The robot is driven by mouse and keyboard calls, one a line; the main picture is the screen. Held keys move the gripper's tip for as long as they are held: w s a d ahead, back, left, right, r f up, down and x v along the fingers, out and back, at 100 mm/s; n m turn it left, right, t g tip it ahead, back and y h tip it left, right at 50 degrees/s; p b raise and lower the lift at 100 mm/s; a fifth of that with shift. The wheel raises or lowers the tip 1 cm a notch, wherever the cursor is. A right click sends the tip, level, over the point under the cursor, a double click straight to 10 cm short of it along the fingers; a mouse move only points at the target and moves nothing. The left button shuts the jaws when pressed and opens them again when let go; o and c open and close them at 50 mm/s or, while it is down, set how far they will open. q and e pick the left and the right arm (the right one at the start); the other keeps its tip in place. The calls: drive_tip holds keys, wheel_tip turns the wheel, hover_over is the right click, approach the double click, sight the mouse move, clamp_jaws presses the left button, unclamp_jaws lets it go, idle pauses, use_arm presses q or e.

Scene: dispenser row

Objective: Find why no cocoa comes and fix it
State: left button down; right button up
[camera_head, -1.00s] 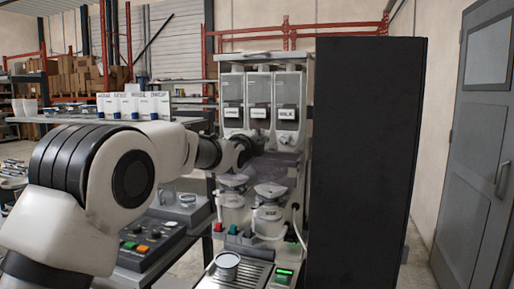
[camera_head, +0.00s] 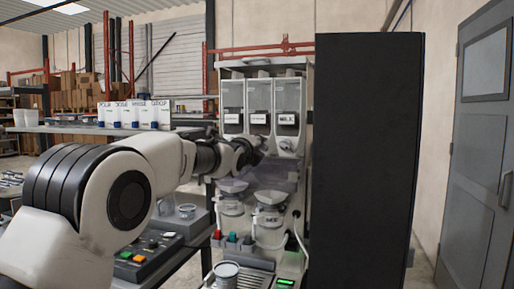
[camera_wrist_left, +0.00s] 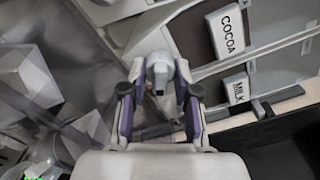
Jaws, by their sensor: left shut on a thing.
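The dispenser (camera_head: 250,68) holds three clear-fronted canisters side by side. The middle one is the cocoa canister (camera_head: 259,96); the milk canister (camera_head: 287,96) is on its right. In the left wrist view, tilted labels read COCOA (camera_wrist_left: 228,29) and MILK (camera_wrist_left: 238,90). My left gripper (camera_head: 257,150) is at the foot of the cocoa canister. In the wrist view its fingers (camera_wrist_left: 160,88) are shut on a rounded grey part (camera_wrist_left: 155,62), seemingly the cocoa outlet. The gripper hides most of this part in the head view. My right gripper is not in view.
Funnel-topped mixing bowls (camera_head: 268,197) sit below the canisters. A cup (camera_head: 227,270) stands lower, at the drip grate. A button box (camera_head: 148,256) is at left, and labelled packs (camera_head: 135,113) line a shelf. A tall black panel (camera_head: 368,160) closes the right side.

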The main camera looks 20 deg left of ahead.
use_arm(q)
drive_tip(key=shift+f, duration=0.1)
drive_tip(key=c, duration=1.2)
unclamp_jaws()
drive_tip(key=shift+s, duration=0.1)
drive_tip(key=s, duration=1.1)
drive_tip(key=shift+s+a, duration=0.25)
drive_tip(key=shift+s, duration=0.15)
